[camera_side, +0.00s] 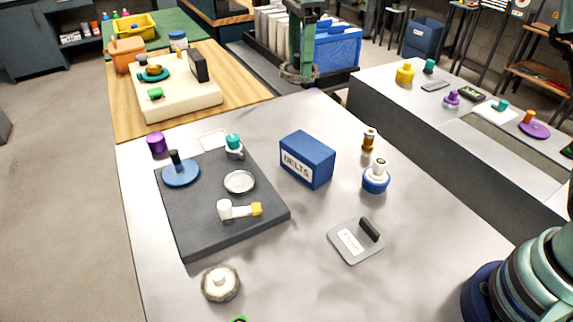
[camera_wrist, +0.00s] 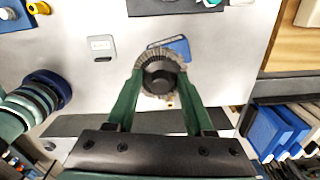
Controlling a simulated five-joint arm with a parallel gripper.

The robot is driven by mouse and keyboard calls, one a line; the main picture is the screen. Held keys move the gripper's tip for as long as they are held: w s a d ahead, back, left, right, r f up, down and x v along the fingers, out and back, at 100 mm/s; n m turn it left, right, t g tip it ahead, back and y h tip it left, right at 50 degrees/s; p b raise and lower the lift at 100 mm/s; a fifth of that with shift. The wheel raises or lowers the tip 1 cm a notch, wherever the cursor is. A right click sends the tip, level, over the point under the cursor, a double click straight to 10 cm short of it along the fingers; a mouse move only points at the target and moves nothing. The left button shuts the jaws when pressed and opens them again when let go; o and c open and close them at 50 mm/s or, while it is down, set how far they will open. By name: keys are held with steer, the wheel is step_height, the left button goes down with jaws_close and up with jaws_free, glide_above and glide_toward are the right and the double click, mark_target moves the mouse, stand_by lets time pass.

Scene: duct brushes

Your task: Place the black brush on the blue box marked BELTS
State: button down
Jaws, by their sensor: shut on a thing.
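The black brush (camera_wrist: 160,78), a round dark hub with a ring of grey-brown bristles, is between the fingers of my gripper (camera_wrist: 159,68). My gripper is shut on it. In the side view my gripper (camera_side: 302,62) is high at the top, and the bristle ring (camera_side: 299,75) shows below its green fingers. The blue box marked BELTS (camera_side: 307,160) stands on the grey table, apart from the brush. In the wrist view the box (camera_wrist: 181,46) shows partly behind the brush, which hides some of it.
A dark board (camera_side: 200,230) with a blue disc and small parts lies left of the box. A labelled grey plate (camera_side: 354,242) and a blue-based bottle (camera_side: 376,181) stand to its right. A pale round brush (camera_side: 221,284) lies at the front. Bare table lies around the box.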

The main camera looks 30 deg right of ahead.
steer(key=r, duration=0.1)
glide_above(307, 145)
step_height(307, 145, down, 19)
steer(key=shift+s+f, duration=0.1)
steer(key=shift+f, duration=0.1)
stand_by(0.3)
steer(key=shift+f, duration=0.15)
steer(key=shift+c, duration=1.4)
jaws_free()
